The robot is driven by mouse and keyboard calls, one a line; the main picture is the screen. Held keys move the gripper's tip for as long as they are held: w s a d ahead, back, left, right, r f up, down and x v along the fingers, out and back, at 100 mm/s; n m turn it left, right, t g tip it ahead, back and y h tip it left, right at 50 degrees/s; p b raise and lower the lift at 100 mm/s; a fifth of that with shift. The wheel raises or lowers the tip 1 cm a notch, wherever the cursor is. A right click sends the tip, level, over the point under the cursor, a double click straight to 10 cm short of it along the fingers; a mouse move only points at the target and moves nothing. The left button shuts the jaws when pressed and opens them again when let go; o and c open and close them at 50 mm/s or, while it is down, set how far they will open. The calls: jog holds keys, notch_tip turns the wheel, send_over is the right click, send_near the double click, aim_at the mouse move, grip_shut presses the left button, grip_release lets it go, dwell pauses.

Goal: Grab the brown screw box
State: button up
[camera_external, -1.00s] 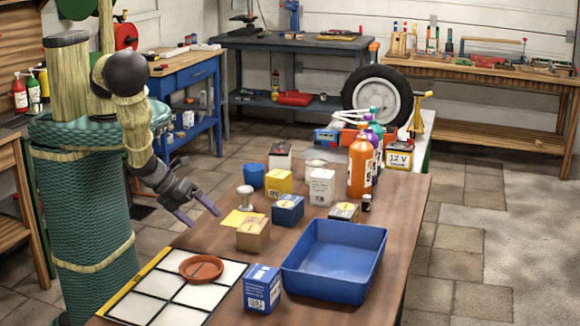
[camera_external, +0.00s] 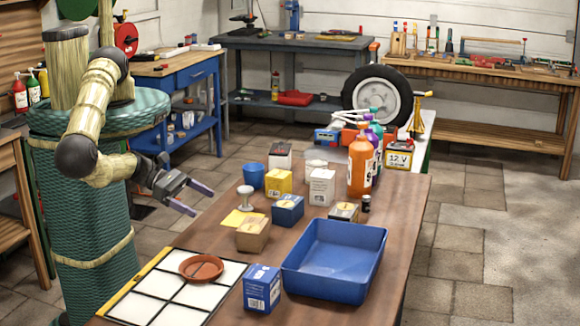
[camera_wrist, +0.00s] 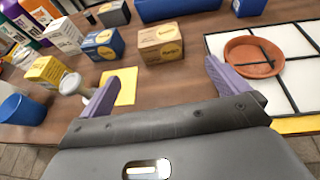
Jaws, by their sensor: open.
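The brown screw box (camera_external: 253,234) is a small cardboard cube on the table, left of the blue bin. It also shows in the wrist view (camera_wrist: 161,43), upright, beyond the fingertips and roughly between them. My gripper (camera_external: 203,200) is open and empty at the table's left edge, to the left of the box and apart from it. In the wrist view its two purple fingers (camera_wrist: 160,78) are spread wide. A yellow sheet (camera_wrist: 122,86) lies in front of the box, near the left finger.
A blue box (camera_external: 287,209) stands close behind the brown box. A blue bin (camera_external: 330,285) is to its right. A white knobbed stand (camera_external: 245,197) is close by. A gridded panel (camera_external: 180,316) with a terracotta dish (camera_external: 201,268) and a blue carton (camera_external: 262,288) lie nearer the front.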

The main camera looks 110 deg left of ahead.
aim_at(245, 223)
jog(key=b+x, duration=1)
jog(key=x, duration=0.1)
jog(key=shift+w+f, duration=0.15)
jog(key=shift+f, duration=0.05)
jog(key=shift+w, duration=0.4)
jog(key=shift+w+a, duration=0.1)
jog(key=shift+w, duration=0.35)
jog(key=p+x, duration=0.1)
jog(key=x, duration=0.2)
jog(key=shift+w+p, duration=0.15)
jog(key=shift+p, duration=0.15)
jog(key=shift+w+f, duration=0.3)
jog(key=shift+w, duration=0.15)
